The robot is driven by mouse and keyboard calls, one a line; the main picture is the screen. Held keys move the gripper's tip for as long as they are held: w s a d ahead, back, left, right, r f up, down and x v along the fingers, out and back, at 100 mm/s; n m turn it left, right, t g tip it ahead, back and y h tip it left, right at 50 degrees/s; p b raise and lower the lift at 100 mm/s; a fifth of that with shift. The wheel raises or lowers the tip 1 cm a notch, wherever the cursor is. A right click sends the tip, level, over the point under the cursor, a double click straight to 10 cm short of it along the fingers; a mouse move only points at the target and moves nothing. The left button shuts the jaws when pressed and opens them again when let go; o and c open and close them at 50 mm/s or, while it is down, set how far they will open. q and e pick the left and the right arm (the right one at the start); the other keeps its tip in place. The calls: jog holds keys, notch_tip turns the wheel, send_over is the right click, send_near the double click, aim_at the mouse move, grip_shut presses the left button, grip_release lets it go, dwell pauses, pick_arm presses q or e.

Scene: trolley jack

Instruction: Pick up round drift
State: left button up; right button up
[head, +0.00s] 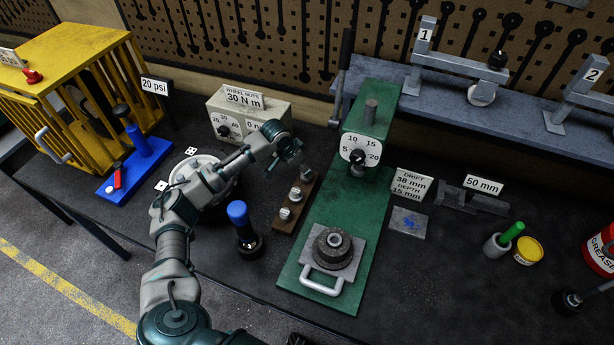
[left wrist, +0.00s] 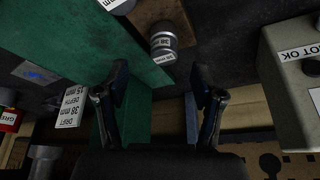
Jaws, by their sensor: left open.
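A brown rack (head: 281,223) holds several short metal drifts, one at its far end (head: 307,174), one in the middle (head: 295,194) and one at the near end (head: 285,214). Their shapes are too small to tell in the head view. My left gripper (head: 300,158) is just above the rack's far end. In the left wrist view its two fingers (left wrist: 161,90) are apart with nothing between them. Beyond the fingertips stands a grey round drift (left wrist: 163,42) with a white label reading 38 mm. Another drift's label (left wrist: 118,3) is cut by the top edge. My right gripper is not seen.
A green press (head: 369,210) stands right of the rack, close to my left gripper. A torque tester box (head: 248,112) is behind. A blue-topped tool (head: 240,222) stands left of the rack. A sign (head: 411,184) reads drift 38 mm, depth 15 mm.

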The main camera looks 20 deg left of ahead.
pick_arm(q)
jog(key=shift+w+a+f, duration=0.15)
jog(key=shift+w+f, duration=0.05)
jog(key=shift+f, duration=0.4)
jog(key=x, duration=0.4)
jog(key=shift+w+f, duration=0.3)
jog(key=shift+s, duration=0.1)
jog(key=c, duration=0.4)
grip_shut()
